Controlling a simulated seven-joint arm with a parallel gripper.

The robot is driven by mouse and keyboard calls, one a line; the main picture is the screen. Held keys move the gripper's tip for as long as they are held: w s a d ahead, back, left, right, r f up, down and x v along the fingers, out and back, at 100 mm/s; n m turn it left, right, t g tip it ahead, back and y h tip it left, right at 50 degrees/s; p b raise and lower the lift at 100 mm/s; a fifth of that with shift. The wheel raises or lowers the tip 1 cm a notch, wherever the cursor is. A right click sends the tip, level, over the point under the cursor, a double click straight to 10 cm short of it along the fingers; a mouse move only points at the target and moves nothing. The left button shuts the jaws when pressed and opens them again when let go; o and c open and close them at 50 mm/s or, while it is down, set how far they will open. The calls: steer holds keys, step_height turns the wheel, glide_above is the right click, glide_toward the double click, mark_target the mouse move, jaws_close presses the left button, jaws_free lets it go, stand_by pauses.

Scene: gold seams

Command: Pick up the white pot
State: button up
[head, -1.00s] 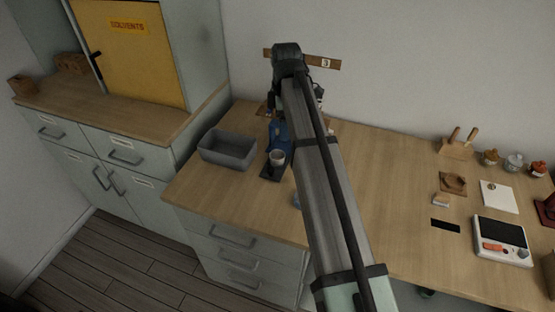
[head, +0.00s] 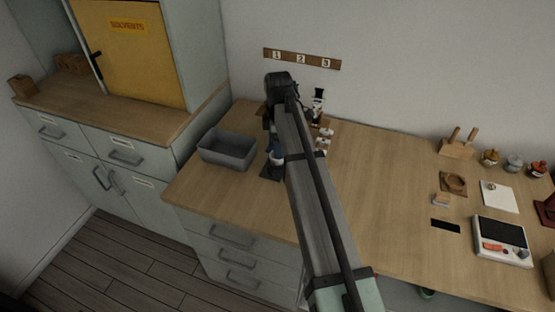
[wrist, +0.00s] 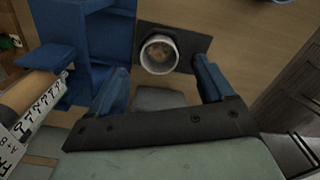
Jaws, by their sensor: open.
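The white pot (wrist: 158,54) shows in the wrist view, a small round vessel seen from above with something brownish inside. It stands on a dark square mat (wrist: 184,59). My gripper (wrist: 160,66) is open, its two blue fingers to either side of the pot in the picture, with nothing held between them. I cannot tell how far above the pot the fingertips are. In the head view my arm reaches over the mat (head: 269,174) and mostly hides the pot.
A blue holder (wrist: 75,35) stands left of the pot in the wrist view, near a wooden cylinder (wrist: 28,96) with a lettered label. In the head view a grey bin (head: 228,151) is left of the mat. The middle of the bench (head: 375,170) is clear.

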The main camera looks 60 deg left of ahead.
step_height(320, 180, down, 5)
steer(key=shift+s+a+r, duration=0.1)
steer(key=shift+c, duration=0.3)
steer(key=c, duration=1.1)
